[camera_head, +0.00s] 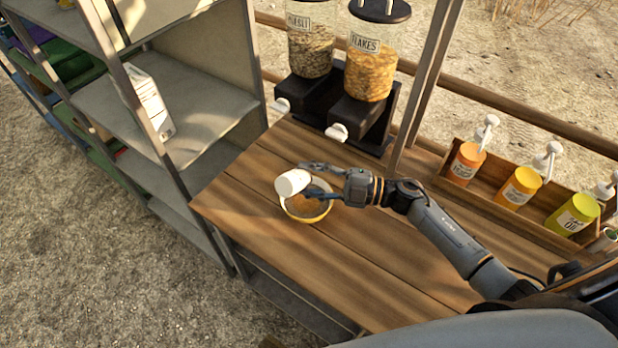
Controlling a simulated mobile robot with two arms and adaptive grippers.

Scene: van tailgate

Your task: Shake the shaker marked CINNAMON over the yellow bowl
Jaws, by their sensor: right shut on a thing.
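A yellow bowl (307,217) with brown contents stands on the wooden tabletop near its left end. My right gripper (312,184) is over the bowl, shut on a white shaker (292,182). The shaker is tilted, with its body at the upper left of the bowl. No label shows on the side of the shaker facing me, so I cannot read its marking. The gripper and shaker hide part of the bowl's far side. My left gripper is not in view.
Two dispensers, muesli (311,45) and flakes (371,62), stand behind the bowl. A wooden rack (490,207) with pump bottles is at the right. A grey shelf unit (180,110) adjoins the left. The tabletop (300,268) in front is clear.

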